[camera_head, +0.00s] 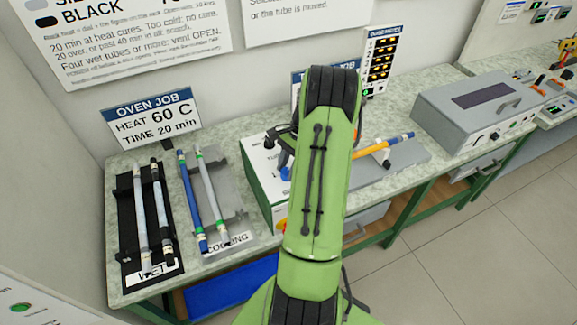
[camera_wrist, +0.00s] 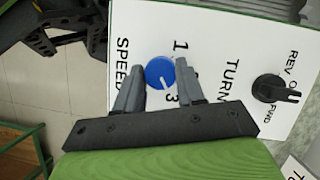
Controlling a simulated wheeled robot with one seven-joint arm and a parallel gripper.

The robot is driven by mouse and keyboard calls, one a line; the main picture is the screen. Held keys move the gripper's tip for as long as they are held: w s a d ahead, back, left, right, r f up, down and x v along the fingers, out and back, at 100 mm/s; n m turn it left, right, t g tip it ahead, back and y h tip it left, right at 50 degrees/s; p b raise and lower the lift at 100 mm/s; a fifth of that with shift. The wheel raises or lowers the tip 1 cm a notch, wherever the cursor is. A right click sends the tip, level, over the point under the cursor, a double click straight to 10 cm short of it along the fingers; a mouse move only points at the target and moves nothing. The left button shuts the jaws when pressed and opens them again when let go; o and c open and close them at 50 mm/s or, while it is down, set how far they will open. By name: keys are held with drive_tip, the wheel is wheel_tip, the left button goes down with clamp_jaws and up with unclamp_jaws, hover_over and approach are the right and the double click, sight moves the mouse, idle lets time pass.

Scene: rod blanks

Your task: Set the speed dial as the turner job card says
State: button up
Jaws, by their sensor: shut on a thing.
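The blue speed dial (camera_wrist: 160,72) is on the white turner panel (camera_wrist: 222,100) in the wrist view, beside the word SPEED. The figures 1 and 3 show near it; a finger may hide others. A small pale pointer mark shows on the dial, but I cannot read its setting surely. My gripper (camera_wrist: 158,68) has one finger on each side of the dial and is shut on it. In the head view the dial (camera_head: 285,173) shows small beside my arm. The turner job card (camera_head: 298,78) is mostly hidden behind my arm, and its figures cannot be read.
A black REV/FWD knob (camera_wrist: 276,88) sits right of the dial. At left, the WET rack (camera_head: 128,235) and the COOLING rack (camera_head: 240,200) hold tubes. The oven job card (camera_head: 152,120) reads 60 C, 20 min. A grey machine (camera_head: 480,100) stands at right.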

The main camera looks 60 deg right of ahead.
drive_tip(key=n+g+p, duration=0.1)
drive_tip(key=n, duration=0.1)
drive_tip(key=shift+w+r+n, duration=0.1)
drive_tip(key=shift+n, duration=0.2)
drive_tip(key=n+g, duration=0.1)
drive_tip(key=n, duration=0.1)
drive_tip(key=shift+w+n+p, duration=0.1)
drive_tip(key=shift+n+p, duration=0.3)
drive_tip(key=n+g, duration=0.1)
drive_tip(key=n, duration=0.2)
drive_tip(key=n+g+h+b, duration=0.1)
drive_tip(key=n, duration=0.1)
drive_tip(key=shift+w+a+n, duration=0.1)
drive_tip(key=shift+n, duration=0.3)
drive_tip(key=o, duration=1)
drive_tip(key=p+v, duration=0.3)
drive_tip(key=v, duration=1.2)
drive_tip(key=shift+w+r, duration=0.2)
drive_tip(key=shift+r, duration=0.1)
